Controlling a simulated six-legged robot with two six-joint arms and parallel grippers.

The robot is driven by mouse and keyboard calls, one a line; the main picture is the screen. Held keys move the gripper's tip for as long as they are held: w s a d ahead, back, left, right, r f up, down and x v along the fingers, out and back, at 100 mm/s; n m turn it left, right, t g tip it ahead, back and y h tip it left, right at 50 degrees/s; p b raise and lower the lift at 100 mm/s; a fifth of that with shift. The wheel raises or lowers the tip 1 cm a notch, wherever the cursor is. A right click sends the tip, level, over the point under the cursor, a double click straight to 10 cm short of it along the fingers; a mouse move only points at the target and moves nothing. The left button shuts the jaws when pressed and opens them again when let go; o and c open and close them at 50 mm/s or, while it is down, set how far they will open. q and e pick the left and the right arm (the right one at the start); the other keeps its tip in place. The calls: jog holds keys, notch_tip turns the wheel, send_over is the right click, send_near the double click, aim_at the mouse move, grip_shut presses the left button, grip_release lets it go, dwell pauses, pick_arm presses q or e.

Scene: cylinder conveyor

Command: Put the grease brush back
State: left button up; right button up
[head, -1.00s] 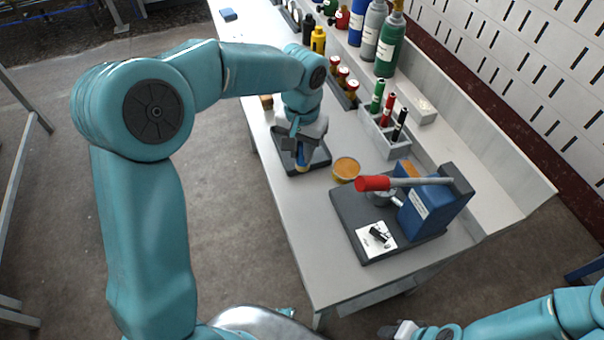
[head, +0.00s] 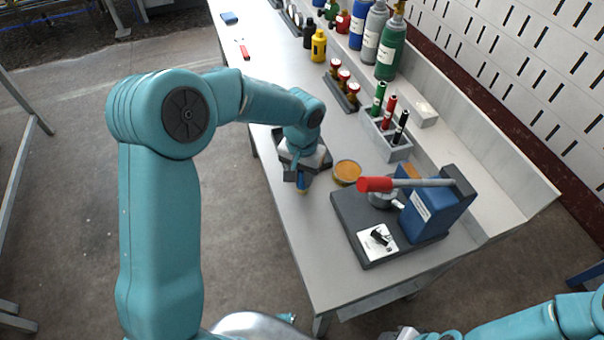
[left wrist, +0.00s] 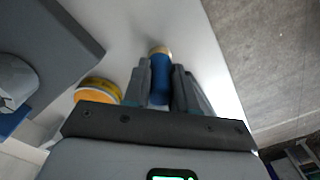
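My left gripper (head: 302,180) is shut on the grease brush, low over the table beside the grease tin. The brush's blue part (head: 302,184) shows below the fingers, and its blue body with a tan end (left wrist: 159,70) shows between the fingers in the left wrist view. I cannot tell whether it touches the table. The round tin of orange-yellow grease (head: 347,171) stands open just right of the gripper; it also shows in the left wrist view (left wrist: 98,92). My right gripper (head: 402,333) is only partly in view at the bottom edge; its fingers are unclear.
A press with a red-tipped lever (head: 375,184) stands on a dark base (head: 350,222) right of the tin. Behind it are a grey holder (head: 397,152) with coloured markers and several bottles. A red-handled tool (head: 244,50) lies far left. The front table area is clear.

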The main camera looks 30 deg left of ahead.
pick_arm(q)
jog(key=o, duration=0.3)
jog(key=shift+r+p, duration=0.3)
jog(key=shift+r, duration=0.05)
notch_tip(320, 180, up, 12)
jog(key=shift+f+p, duration=0.15)
jog(key=shift+p, duration=0.15)
